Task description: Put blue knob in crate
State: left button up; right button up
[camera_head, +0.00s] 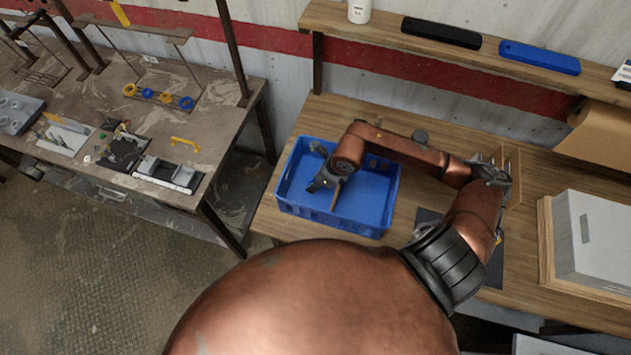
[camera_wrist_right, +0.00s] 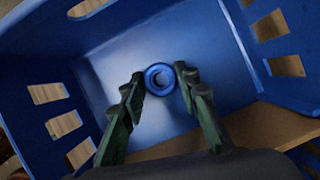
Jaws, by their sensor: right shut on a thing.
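The blue crate (camera_head: 345,222) stands on the wooden table in the head view. My right gripper (camera_head: 322,183) reaches over the crate and points down into it. In the right wrist view, the blue knob (camera_wrist_right: 160,79), a ring with a hollow centre, sits between the fingertips of my right gripper (camera_wrist_right: 160,78), which is shut on it. The blue crate floor and slotted walls (camera_wrist_right: 215,50) surround it in that view. Whether the knob touches the floor is unclear. In the head view the knob is hidden. My left gripper is in neither view.
A tan strip (camera_wrist_right: 255,128) shows beside the gripper in the wrist view. Blue and yellow round parts (camera_head: 165,98) sit on the left workbench (camera_head: 228,90). A white box (camera_head: 600,235) stands right on the wooden table. A shelf (camera_head: 390,30) runs along the back.

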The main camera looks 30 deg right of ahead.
jog(key=shift+f, duration=0.15)
jog(key=o, duration=1.2)
jog(key=shift+c, duration=0.2)
jog(key=v, duration=1.2)
jog(key=shift+r, duration=0.2)
